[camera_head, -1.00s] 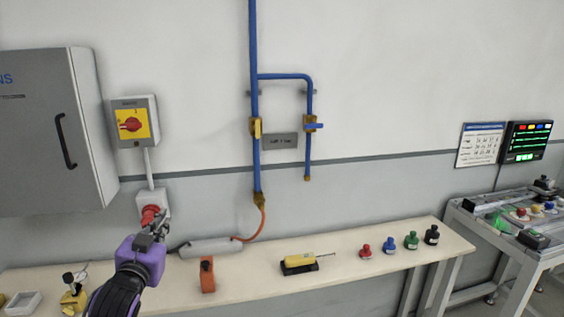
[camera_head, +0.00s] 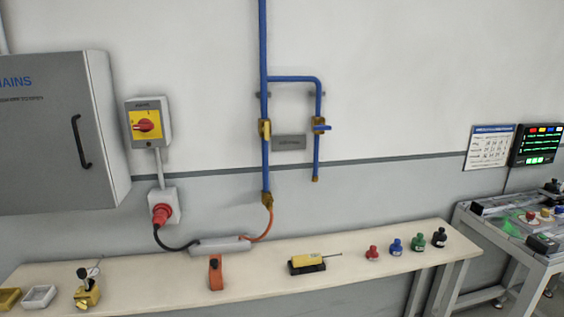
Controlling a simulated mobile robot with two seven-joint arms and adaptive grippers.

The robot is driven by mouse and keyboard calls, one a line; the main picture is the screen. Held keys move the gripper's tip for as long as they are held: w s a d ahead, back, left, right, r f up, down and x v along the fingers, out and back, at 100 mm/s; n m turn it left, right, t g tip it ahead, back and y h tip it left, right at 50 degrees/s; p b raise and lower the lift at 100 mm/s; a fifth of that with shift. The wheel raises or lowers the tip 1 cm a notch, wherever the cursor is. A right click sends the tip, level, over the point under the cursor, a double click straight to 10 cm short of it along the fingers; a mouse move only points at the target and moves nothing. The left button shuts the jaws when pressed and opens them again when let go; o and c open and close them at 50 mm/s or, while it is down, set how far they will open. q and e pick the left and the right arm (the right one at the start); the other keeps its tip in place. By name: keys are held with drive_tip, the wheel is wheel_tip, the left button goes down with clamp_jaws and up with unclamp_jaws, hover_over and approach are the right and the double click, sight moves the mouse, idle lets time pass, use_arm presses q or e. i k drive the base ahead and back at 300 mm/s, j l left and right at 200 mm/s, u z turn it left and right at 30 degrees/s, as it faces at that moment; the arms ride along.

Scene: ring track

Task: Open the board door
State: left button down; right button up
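The grey board (camera_head: 45,140), with lettering ending in "AINS", hangs on the wall at the left and is cut off by the picture's left edge. Its door looks shut. A black bar handle (camera_head: 81,142) stands upright near the right edge of the door front. Neither of my grippers is in view.
Right of the board are a yellow switch box with a red knob (camera_head: 146,124) and a red plug in a wall socket (camera_head: 162,211). A bench (camera_head: 350,272) below holds several small items. Blue pipes (camera_head: 265,100) run up the wall.

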sight(54, 159)
drive_tip(key=j+u, duration=0.1)
drive_tip(key=u, duration=0.4)
drive_tip(key=j+u, duration=0.1)
drive_tip(key=u, duration=0.85)
drive_tip(key=i, duration=0.1)
